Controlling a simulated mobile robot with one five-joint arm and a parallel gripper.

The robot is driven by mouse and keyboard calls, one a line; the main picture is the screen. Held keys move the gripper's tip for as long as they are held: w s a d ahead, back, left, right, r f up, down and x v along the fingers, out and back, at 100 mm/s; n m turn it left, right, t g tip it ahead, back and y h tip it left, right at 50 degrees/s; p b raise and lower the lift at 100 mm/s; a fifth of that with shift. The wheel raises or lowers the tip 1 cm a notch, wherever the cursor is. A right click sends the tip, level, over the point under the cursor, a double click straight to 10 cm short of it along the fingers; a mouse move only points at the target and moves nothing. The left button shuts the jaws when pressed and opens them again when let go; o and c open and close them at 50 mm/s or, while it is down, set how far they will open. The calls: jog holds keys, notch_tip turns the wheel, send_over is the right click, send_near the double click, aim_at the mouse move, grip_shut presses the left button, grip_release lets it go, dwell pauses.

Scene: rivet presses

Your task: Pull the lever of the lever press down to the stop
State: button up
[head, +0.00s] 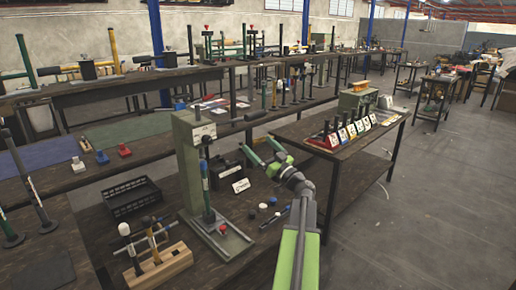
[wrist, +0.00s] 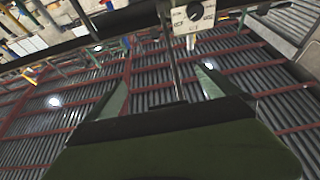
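The lever press (head: 189,165) is a grey-green column on a flat base, standing on the dark workbench. Its lever (head: 255,116) sticks out to the right near the top, tilted slightly upward, with a thick black grip. My gripper (head: 259,145) is open and appears empty, below the lever grip in the head view. I cannot tell its exact distance from the lever. In the wrist view my gripper's two green fingers (wrist: 162,75) are spread apart. A pale plate with a dial (wrist: 193,14) shows beyond them, and a dark bar crosses the top.
A black crate (head: 131,197) and a wooden block with mallets (head: 160,268) stand left of the press. A black box (head: 229,168) and small caps lie behind and right of it. A side table (head: 345,150) holds coloured card stands. Open floor lies at the right.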

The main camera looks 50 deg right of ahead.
jog(key=b+v, duration=0.6)
jog(key=v, duration=1.1)
jog(key=shift+s+b, duration=0.2)
jog(key=shift+b, duration=0.2)
jog(key=shift+s, duration=0.1)
